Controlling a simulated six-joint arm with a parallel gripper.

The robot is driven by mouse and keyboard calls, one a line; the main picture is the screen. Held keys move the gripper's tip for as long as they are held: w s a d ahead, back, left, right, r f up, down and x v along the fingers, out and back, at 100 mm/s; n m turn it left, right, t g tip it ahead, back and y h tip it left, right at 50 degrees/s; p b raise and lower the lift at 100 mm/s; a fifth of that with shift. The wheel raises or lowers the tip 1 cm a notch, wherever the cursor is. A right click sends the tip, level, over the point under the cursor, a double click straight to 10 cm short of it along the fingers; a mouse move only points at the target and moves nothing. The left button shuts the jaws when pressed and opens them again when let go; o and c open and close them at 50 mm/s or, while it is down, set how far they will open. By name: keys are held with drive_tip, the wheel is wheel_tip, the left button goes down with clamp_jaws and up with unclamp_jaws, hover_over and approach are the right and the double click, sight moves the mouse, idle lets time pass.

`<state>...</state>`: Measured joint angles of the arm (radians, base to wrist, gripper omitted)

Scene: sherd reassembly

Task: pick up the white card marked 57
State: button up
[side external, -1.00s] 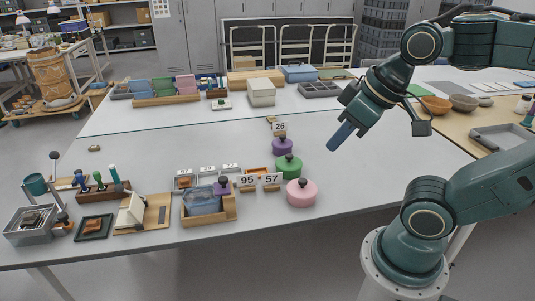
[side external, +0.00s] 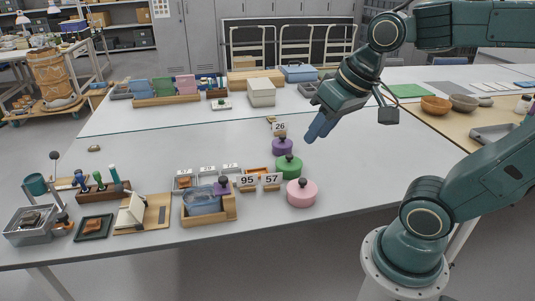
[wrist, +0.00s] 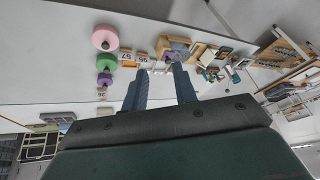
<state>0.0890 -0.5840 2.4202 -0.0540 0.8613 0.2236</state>
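The white card marked 57 (side external: 271,179) stands upright in a small wooden holder on the table, just right of the white card marked 95 (side external: 247,181). In the wrist view, card 57 (wrist: 126,57) shows upside down, left of the fingers. My gripper (side external: 316,131) is in the air above and behind the card, to its right in the side view, near the purple and green weights. In the wrist view, the two blue fingers of my gripper (wrist: 160,70) are spread apart with nothing held between them.
A pink weight (side external: 301,194) stands right of card 57, with a green weight (side external: 288,167) and a purple weight (side external: 282,147) behind it. Card 26 (side external: 279,127) stands farther back. A wooden box (side external: 226,212) is left of the cards. The table right of the weights is clear.

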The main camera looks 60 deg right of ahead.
drive_tip(key=w+d+f+m+g+y, duration=0.1)
drive_tip(key=w+d+f+m, duration=0.2)
drive_tip(key=w+d+m, duration=0.3)
drive_tip(key=w+d+f+m+g, duration=0.1)
drive_tip(key=w+d+f+m, duration=0.2)
drive_tip(key=w+m, duration=0.4)
drive_tip(key=w+d+f+m+y, duration=0.1)
drive_tip(key=w+d+f+m, duration=0.2)
drive_tip(key=d+f+m, duration=0.3)
drive_tip(key=w+d+f+m+y, duration=0.1)
drive_tip(key=w+d+f+m, duration=0.2)
drive_tip(key=d+f, duration=0.6)
wheel_tip(320, 180, down, 2)
drive_tip(key=m, duration=0.2)
drive_tip(key=shift+m, duration=0.4)
drive_tip(key=shift+w, duration=0.1)
hover_over(276, 185)
drive_tip(key=f, duration=0.7)
drive_tip(key=shift+d, duration=0.2)
drive_tip(key=shift+a+f, duration=0.1)
drive_tip(key=shift+f, duration=0.35)
